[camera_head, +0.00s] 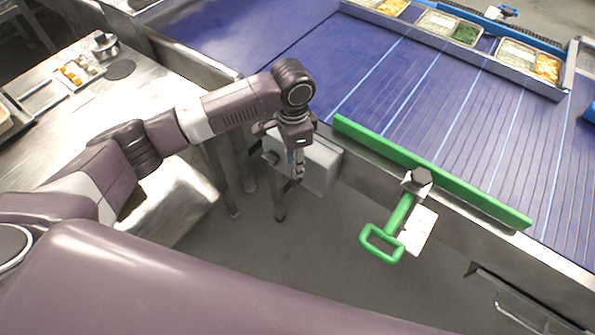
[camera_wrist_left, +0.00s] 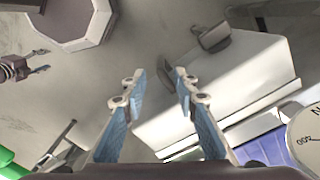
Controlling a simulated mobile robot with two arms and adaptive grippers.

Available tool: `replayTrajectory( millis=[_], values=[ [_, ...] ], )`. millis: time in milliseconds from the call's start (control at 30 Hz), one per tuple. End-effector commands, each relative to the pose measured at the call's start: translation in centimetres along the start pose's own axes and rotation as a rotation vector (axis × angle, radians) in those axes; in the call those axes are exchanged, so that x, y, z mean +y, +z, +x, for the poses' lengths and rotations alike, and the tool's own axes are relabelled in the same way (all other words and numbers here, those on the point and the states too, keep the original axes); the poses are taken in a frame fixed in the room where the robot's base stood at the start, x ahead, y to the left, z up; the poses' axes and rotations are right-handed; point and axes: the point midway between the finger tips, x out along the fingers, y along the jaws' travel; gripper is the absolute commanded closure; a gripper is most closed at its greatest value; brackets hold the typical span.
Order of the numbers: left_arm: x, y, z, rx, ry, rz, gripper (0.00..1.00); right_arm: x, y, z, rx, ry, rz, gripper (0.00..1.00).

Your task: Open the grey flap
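A grey box-like panel (camera_head: 322,165), which looks like the grey flap, is on the near side of the conveyor, left of the green bar. In the left wrist view, a pale grey panel (camera_wrist_left: 245,75) has a dark grey handle-like piece (camera_wrist_left: 212,38) at its upper left edge. My left gripper (camera_head: 298,172) points down in front of the panel and hides part of it. In the left wrist view its two fingers (camera_wrist_left: 158,85) are apart with nothing between them. My right gripper (camera_wrist_left: 42,60) appears small at the left edge there, fingers apart and empty.
A green bar (camera_head: 440,172) runs along the conveyor edge. A green handle (camera_head: 381,243) sticks out below it. The blue conveyor (camera_head: 400,85) lies behind, with a rail of food trays (camera_head: 465,34) at its far side. A metal table (camera_head: 60,130) stands left. The floor between is clear.

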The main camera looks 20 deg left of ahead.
Motion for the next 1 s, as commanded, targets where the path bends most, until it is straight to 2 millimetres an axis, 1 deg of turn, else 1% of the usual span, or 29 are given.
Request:
replayTrajectory(
  millis=[67,400,500,633,867,900,1000],
  values=[
    [0.0,0.2,0.6,-0.008,0.001,-0.002,0.73,-0.1,0.2,-0.2,-0.003,-0.001,0.0,0.5],
    [0.0,0.2,5.9,-0.007,0.0,-0.004,0.73,-0.2,0.2,-0.6,-0.004,-0.002,-0.001,0.5],
    [0.0,0.2,7.0,-0.006,0.0,-0.004,0.73,-0.2,0.2,-0.7,-0.004,-0.002,-0.001,0.5],
    [-0.1,0.2,7.6,-0.005,-0.001,-0.003,0.73,-0.2,0.1,-0.7,-0.003,-0.002,-0.002,0.5],
    [-0.1,0.2,7.8,-0.005,-0.002,-0.003,0.73,-0.2,-0.1,-0.6,-0.001,-0.002,-0.002,0.5],
    [-0.1,0.2,7.8,-0.005,-0.002,-0.003,0.75,-0.2,-0.1,-0.6,0.0,-0.002,-0.002,0.5],
    [-0.1,0.2,7.8,-0.005,-0.002,-0.003,0.86,-0.2,-0.1,-0.6,0.0,-0.002,-0.002,0.5]
  ],
)
